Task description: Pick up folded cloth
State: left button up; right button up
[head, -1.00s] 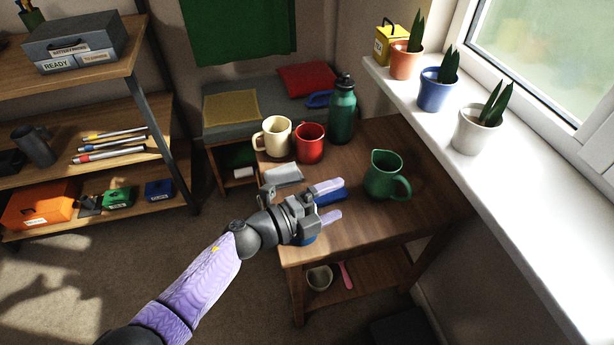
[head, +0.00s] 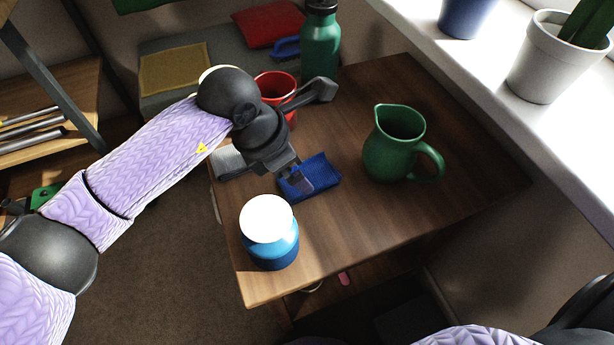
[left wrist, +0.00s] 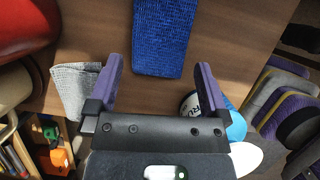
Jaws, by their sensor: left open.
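A folded blue cloth (head: 318,174) lies on the wooden table, left of the green pitcher. My left gripper (head: 298,183) is over its left part, pointing down, and hides some of it. In the left wrist view the blue cloth (left wrist: 163,35) lies ahead, between the two lilac fingers of my open left gripper (left wrist: 158,70). The jaws hold nothing. The exact height above the cloth is hard to tell. A grey cloth (head: 229,162) lies at the table's left edge, partly hidden by my arm; it also shows in the left wrist view (left wrist: 75,88). My right gripper is out of view.
A white-topped blue jar (head: 268,240) stands close in front of the blue cloth. The green pitcher (head: 395,145) stands to its right. A red mug (head: 276,85) and green bottle (head: 320,45) stand behind. The table's right part (head: 470,160) is clear.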

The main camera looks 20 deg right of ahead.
pick_arm(q)
jog(key=b+x, duration=0.2)
jog(key=x, duration=0.2)
jog(key=shift+f, duration=0.1)
jog(key=shift+d+f, duration=0.1)
jog(key=shift+r, duration=0.2)
jog(key=shift+c, duration=0.3)
jog(key=c, duration=0.9)
jog(key=shift+o, duration=0.2)
notch_tip(320, 180, up, 10)
jog(key=p, duration=0.4)
jog(key=shift+p, duration=0.4)
